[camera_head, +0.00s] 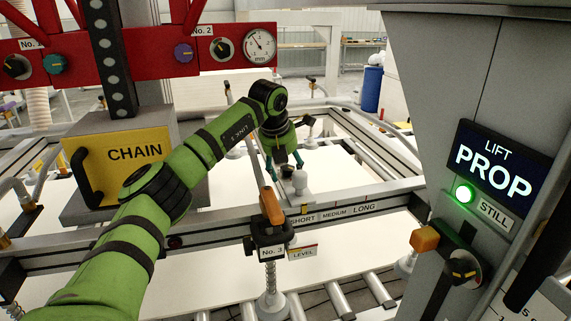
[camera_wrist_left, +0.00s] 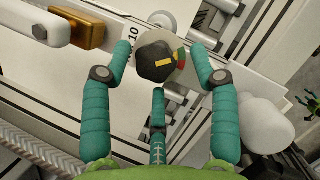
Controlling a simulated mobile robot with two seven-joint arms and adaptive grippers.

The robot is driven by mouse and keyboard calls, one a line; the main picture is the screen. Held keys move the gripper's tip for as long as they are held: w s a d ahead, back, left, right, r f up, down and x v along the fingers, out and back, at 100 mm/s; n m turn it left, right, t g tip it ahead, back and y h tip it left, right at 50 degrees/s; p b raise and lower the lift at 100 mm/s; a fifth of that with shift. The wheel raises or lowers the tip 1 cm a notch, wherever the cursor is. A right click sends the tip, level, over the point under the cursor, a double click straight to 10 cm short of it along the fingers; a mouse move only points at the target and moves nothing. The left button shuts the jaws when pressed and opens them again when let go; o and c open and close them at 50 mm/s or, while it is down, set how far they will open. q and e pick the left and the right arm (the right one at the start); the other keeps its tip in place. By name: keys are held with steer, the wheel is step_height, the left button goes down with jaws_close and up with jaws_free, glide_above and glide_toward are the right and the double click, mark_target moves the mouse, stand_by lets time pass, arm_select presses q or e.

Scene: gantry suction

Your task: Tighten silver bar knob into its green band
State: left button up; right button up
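In the left wrist view a dark, faceted knob (camera_wrist_left: 155,58) with a yellow pointer mark sits on a pale round base. A small coloured band (camera_wrist_left: 181,57) with green and red parts shows at the base's right edge. I take this to be the silver bar knob; a "10" label is beside it. My left gripper (camera_wrist_left: 161,52) is open, with a teal finger on each side of the knob and visible gaps to it. A third finger lies below it. In the head view my left gripper (camera_head: 285,163) reaches down at the silver bar, and the knob is hidden there.
A silver rail (camera_head: 340,212) marked SHORT, MEDIUM, LONG crosses in front. An orange-handled clamp (camera_head: 271,207) stands near my forearm. A grey post with a lit PROP sign (camera_head: 494,172) fills the right. A yellow CHAIN box (camera_head: 125,160) is at left. A white rounded part (camera_wrist_left: 265,126) lies right of the fingers.

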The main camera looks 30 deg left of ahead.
arm_select(q)
steer(key=shift+r, duration=0.2)
steer(key=shift+r, duration=0.35)
steer(key=v, duration=1.1)
steer(key=shift+s, duration=0.2)
steer(key=shift+r, duration=0.1)
